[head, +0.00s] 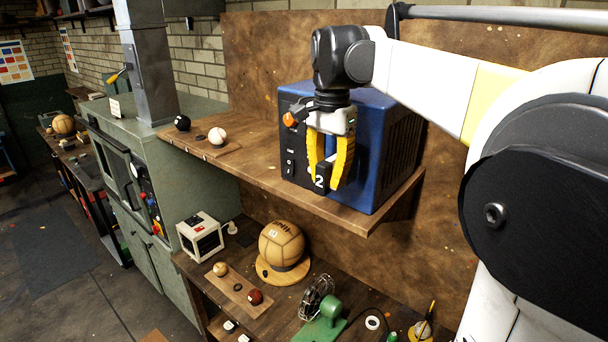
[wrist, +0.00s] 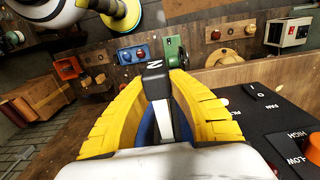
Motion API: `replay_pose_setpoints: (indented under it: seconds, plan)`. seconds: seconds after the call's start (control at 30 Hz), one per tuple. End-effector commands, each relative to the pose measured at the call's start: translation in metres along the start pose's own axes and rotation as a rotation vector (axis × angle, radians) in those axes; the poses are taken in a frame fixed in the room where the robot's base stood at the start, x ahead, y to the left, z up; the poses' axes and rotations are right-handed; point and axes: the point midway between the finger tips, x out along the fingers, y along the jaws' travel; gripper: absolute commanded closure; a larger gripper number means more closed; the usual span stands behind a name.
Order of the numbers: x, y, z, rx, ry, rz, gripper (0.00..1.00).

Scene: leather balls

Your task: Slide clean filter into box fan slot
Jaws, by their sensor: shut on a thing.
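The box fan (head: 372,150) is a blue cabinet with a dark front panel, standing on the upper wooden shelf. Its panel (wrist: 265,115) shows at the right of the wrist view, with FAN, HIGH and LOW lettering and an orange knob. My gripper (head: 328,183) points down in front of the panel, its yellow fingers closed around a black tab marked 2. In the wrist view, my gripper (wrist: 153,85) has the tab, apparently the filter's handle (wrist: 154,72), between its fingertips. The filter's body and the slot are mostly hidden behind the fingers.
The shelf (head: 250,172) has a front edge just below the fan. A black ball (head: 182,122) and a white ball (head: 217,135) sit on its left part. A lower bench holds a large tan ball (head: 281,242), a white box (head: 200,236) and a green machine (head: 322,322).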

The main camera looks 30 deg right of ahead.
Motion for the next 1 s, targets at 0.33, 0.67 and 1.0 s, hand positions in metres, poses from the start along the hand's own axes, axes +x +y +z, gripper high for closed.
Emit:
replay_pose_setpoints:
  seconds: [0.33,0.67,1.0]
  plan:
    - [0.000,0.000,-0.002,0.000,0.000,0.000,1.00]
    - [0.000,0.000,-0.008,0.001,0.000,0.000,1.00]
    - [0.000,0.000,-0.014,0.000,0.000,0.000,1.00]
